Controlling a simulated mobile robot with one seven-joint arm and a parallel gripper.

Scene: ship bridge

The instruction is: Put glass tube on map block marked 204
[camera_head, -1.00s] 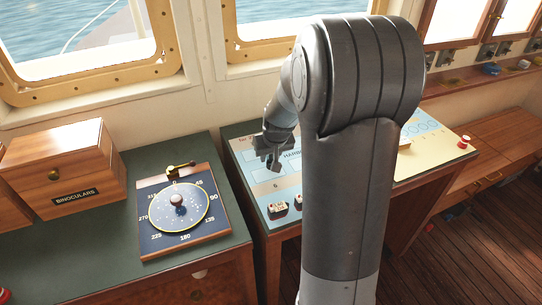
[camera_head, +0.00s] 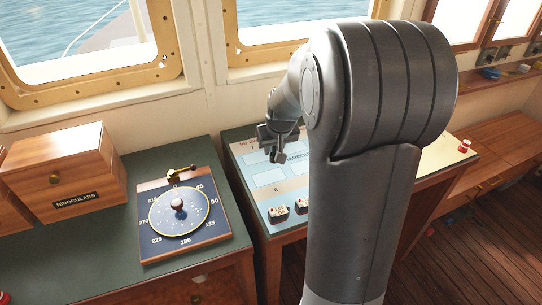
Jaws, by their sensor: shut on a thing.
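My gripper (camera_head: 279,156) hangs over the left part of the chart table, above a pale map sheet (camera_head: 268,180) with blue blocks and a partly hidden "HARBOUR" label. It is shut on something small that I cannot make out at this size. No glass tube can be told apart in this view. No block marked 204 can be read; my arm hides the middle and much of the right of the map.
Two small dark-and-white pieces (camera_head: 279,213) stand at the map's front edge. A compass board (camera_head: 180,212) lies on the left green-topped cabinet, beside a wooden binoculars box (camera_head: 66,180). A red-topped item (camera_head: 464,146) sits at the table's right end.

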